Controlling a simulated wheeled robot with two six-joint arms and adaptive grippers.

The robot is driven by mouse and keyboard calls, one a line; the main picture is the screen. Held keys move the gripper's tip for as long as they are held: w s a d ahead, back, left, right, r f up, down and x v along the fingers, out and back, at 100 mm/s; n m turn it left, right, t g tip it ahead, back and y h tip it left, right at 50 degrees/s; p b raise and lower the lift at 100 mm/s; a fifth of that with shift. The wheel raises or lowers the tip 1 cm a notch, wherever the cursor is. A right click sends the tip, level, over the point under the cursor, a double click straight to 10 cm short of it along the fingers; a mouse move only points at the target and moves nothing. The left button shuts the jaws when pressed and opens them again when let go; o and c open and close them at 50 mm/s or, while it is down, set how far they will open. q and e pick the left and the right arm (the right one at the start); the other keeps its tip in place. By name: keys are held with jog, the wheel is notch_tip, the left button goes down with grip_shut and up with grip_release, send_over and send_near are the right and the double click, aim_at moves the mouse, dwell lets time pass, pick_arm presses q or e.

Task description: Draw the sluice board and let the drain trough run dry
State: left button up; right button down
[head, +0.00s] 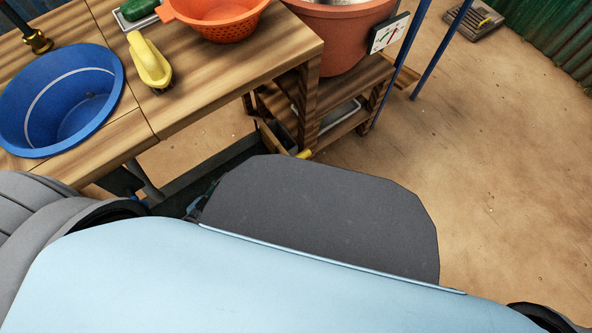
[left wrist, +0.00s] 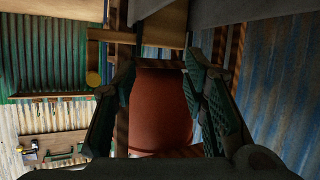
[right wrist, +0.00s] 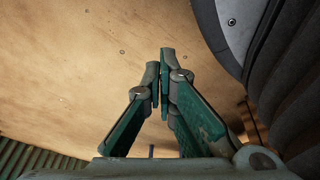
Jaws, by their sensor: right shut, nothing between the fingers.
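The drain trough (head: 235,158) is a long dark channel on the floor below the table, partly hidden by my body. A small wooden board (head: 272,138), perhaps the sluice board, stands at its far end with a yellow piece (head: 304,154) beside it. I cannot tell if there is water in the trough. My left gripper (left wrist: 160,85) is open in the left wrist view; a terracotta tub (left wrist: 160,108) shows beyond and between its fingers. My right gripper (right wrist: 163,55) is shut and empty above bare ground.
The wooden table holds a blue basin (head: 62,100), a yellow handled object (head: 149,62) and an orange colander (head: 215,18). The terracotta tub (head: 335,40) with a dial card (head: 389,34) stands on a low wooden stand by blue posts. The ground at right is mostly clear.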

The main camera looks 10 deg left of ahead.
aim_at(295, 160)
jog(key=w+f+b, duration=0.5)
jog(key=f, duration=0.2)
pick_arm(q)
jog(key=w+d+m+h, duration=0.1)
jog(key=w+d+h, duration=0.1)
jog(key=d, duration=0.3)
jog(key=w+d+r+m+h+b, duration=0.1)
jog(key=w+d+h, duration=0.2)
jog(key=w+d, duration=0.2)
jog(key=w+d+r+m+h+b, duration=0.1)
jog(key=w+d+h, duration=0.2)
jog(key=w+d, duration=0.1)
jog(key=shift+w+d+m+t, duration=0.3)
jog(key=shift+d+m, duration=0.1)
jog(key=shift+d, duration=0.25)
jog(key=shift+w+d, duration=0.3)
pick_arm(e)
jog(key=w+r, duration=0.1)
jog(key=r, duration=0.1)
jog(key=w+a+r, duration=0.1)
jog(key=r, duration=0.1)
jog(key=shift+w+a, duration=0.1)
jog(key=shift+w, duration=0.1)
pick_arm(q)
jog(key=shift+r, duration=0.1)
grip_shut()
